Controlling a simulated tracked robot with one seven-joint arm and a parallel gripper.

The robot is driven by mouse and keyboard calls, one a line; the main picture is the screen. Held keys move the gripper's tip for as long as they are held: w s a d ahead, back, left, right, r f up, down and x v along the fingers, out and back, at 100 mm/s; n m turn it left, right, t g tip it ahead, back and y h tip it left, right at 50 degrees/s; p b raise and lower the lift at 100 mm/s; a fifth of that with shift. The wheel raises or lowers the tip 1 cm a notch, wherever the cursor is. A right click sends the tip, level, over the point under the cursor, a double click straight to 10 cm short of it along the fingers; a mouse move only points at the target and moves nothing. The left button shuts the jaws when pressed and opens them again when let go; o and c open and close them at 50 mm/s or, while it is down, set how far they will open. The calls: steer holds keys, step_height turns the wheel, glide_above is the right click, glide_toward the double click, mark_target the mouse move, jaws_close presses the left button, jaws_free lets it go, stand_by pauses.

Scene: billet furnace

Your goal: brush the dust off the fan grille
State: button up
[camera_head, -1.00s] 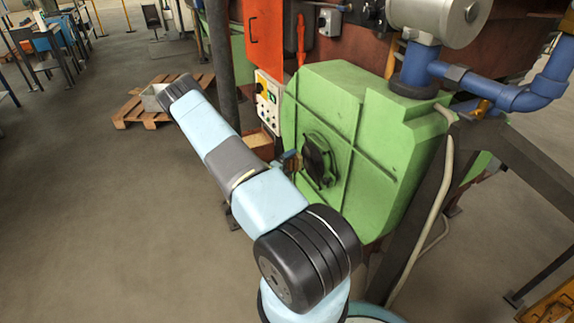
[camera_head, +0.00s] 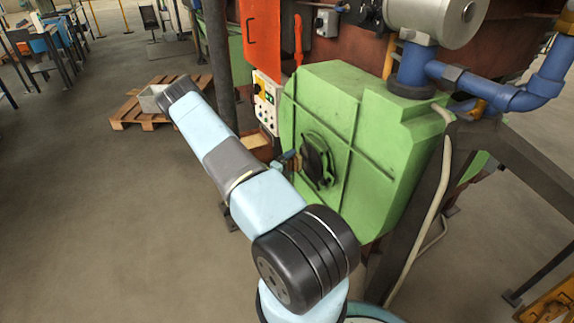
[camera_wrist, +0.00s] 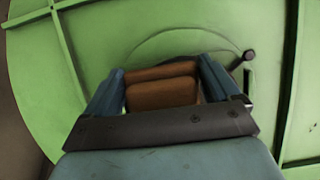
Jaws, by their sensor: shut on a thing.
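The dark round fan grille (camera_head: 318,160) is on the front face of the green fan housing (camera_head: 375,135) in the head view. My gripper (camera_wrist: 160,88) is shut on a brown block, which looks like the brush (camera_wrist: 163,92), between its two blue fingers. In the head view my gripper (camera_head: 288,160) is at the left edge of the grille, partly hidden by my arm. The brush's bristles are hidden, so I cannot tell whether they touch the grille. In the wrist view a round outline shows on the green face beyond the brush. I cannot make out any dust.
A control panel (camera_head: 267,103) and a dark post (camera_head: 216,65) stand left of the housing. Blue pipes (camera_head: 490,92) and a slanted dark frame (camera_head: 425,215) are on its right. A wooden pallet (camera_head: 135,110) lies farther back.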

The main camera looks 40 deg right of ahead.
mark_target(300, 163)
steer(key=shift+s+d, duration=0.15)
steer(key=shift+d, duration=0.5)
steer(key=shift+s+a, duration=0.3)
steer(key=shift+s, duration=0.7)
steer(key=shift+s+a, duration=0.3)
steer(key=shift+s, duration=0.65)
steer(key=shift+r, duration=0.15)
